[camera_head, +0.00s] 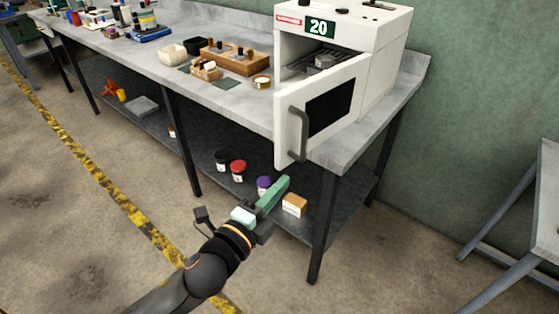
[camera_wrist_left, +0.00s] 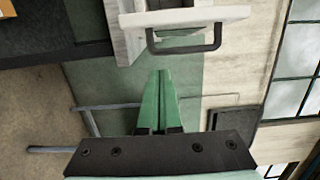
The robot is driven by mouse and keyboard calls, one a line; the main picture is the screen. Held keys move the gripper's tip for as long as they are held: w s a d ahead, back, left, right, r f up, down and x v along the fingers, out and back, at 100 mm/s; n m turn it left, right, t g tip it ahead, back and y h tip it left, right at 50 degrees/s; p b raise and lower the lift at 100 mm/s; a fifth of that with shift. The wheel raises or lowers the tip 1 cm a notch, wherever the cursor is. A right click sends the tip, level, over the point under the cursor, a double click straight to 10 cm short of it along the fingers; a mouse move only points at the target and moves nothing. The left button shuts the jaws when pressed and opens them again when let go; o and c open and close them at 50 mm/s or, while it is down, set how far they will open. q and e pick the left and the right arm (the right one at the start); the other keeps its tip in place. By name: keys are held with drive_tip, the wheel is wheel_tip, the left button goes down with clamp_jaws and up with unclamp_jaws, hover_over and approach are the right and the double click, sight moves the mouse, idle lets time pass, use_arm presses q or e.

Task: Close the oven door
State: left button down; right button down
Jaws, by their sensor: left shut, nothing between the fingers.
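The white oven (camera_head: 345,35) stands at the right end of the grey bench, with a green "20" label on its front. Its door (camera_head: 294,122) is swung partly open towards me, showing the dark window and a grey handle (camera_head: 297,135). Inside the open cavity a small grey item sits on a rack. My left gripper (camera_head: 285,182) has green fingers, shut and empty, below and in front of the door, apart from it. In the left wrist view the fingers (camera_wrist_left: 162,75) point towards the door's edge and its handle (camera_wrist_left: 185,47). My right gripper is not in view.
The bench top (camera_head: 250,100) holds a wooden block holder (camera_head: 235,60), a white tray (camera_head: 172,53) and other small items. A bench leg (camera_head: 322,225) stands right of my gripper. The floor in front is clear.

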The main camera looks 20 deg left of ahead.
sight(279, 163)
use_arm(q)
drive_tip(key=x, duration=0.5)
drive_tip(key=shift+w, duration=0.35)
drive_tip(key=a, duration=0.1)
drive_tip(key=w+a, duration=0.1)
drive_tip(key=a, duration=0.1)
drive_tip(key=shift+w+a+p, duration=0.2)
drive_tip(key=shift+p, duration=0.1)
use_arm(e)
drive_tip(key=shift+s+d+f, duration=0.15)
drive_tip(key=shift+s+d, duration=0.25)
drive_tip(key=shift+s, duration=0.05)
